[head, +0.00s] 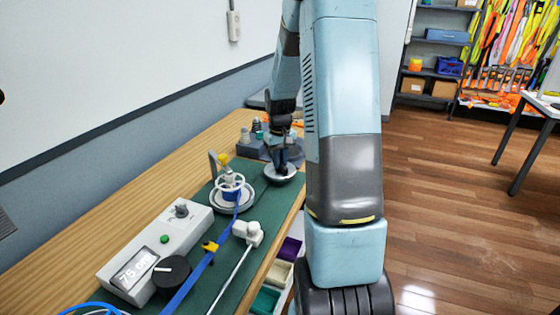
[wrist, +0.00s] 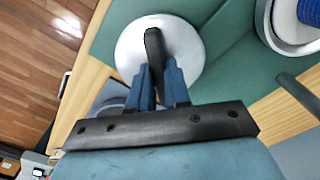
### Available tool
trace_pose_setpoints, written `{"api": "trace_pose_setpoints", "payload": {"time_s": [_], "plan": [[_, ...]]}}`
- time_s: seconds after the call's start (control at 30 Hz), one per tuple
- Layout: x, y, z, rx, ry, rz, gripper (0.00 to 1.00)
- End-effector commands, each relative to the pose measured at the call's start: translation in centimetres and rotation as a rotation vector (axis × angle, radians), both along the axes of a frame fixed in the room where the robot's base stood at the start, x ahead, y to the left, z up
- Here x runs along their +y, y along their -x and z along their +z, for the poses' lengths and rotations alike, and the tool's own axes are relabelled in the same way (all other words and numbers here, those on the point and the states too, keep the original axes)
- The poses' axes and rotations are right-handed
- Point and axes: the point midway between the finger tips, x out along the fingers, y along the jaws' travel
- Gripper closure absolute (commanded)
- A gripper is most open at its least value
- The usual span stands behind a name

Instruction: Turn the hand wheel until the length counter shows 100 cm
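The hand wheel, a silver disc (head: 281,177) with a black bar grip, lies on the green bench mat, and it also shows in the wrist view (wrist: 188,52). My gripper (head: 283,160) points down at it. In the wrist view my gripper's blue fingers (wrist: 160,72) stand close on both sides of the black grip (wrist: 153,48) and seem shut on it. The fingers hide the grip in the head view. The length counter (head: 134,269) on the pale box reads 75 cm.
A black dial (head: 171,271) sits beside the counter, with a green button (head: 164,239) and a grey knob (head: 181,209) on the box. A white-ringed spool (head: 232,190) and a blue strap (head: 200,267) lie between box and wheel. A white rod fitting (head: 247,233) is near the front edge.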

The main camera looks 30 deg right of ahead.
Motion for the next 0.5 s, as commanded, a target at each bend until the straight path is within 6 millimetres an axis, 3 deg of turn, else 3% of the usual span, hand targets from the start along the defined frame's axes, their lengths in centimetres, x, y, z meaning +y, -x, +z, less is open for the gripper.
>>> {"api": "trace_pose_setpoints", "payload": {"time_s": [0.17,0.5], "plan": [[0.00,0.00,0.01,0.000,0.000,0.000,1.00],[0.04,-0.02,0.02,0.000,0.000,-0.040,1.00]]}}
